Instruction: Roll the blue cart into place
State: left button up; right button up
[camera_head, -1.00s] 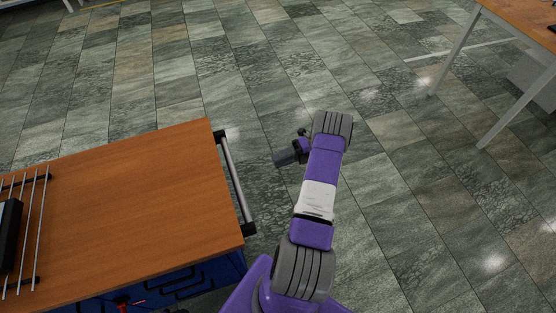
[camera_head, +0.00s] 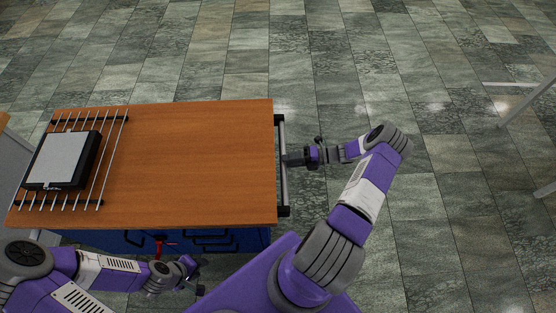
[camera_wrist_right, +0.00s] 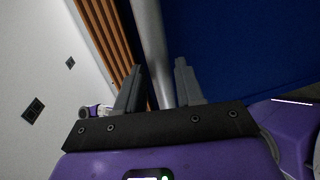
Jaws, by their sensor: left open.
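The blue cart (camera_head: 200,243) has a wooden top (camera_head: 200,160) and dark drawer pulls on its near side. A metal handle bar (camera_head: 283,190) on black brackets runs along its right end. My right gripper (camera_head: 290,159) is at this handle. In the right wrist view, its two fingers (camera_wrist_right: 158,95) stand apart, one on each side of the bar (camera_wrist_right: 150,40), with a gap on the left finger's side. My left gripper (camera_head: 197,280) is open and empty, low beside the cart's near side. The cart's wheels are hidden.
A black and white device (camera_head: 62,160) sits on a rack of metal rods (camera_head: 112,150) at the cart's left. A red item (camera_head: 160,246) shows at the cart's near side. A table leg (camera_head: 525,103) stands at the far right.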

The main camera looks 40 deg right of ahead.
jog(key=x, duration=0.5)
grip_shut()
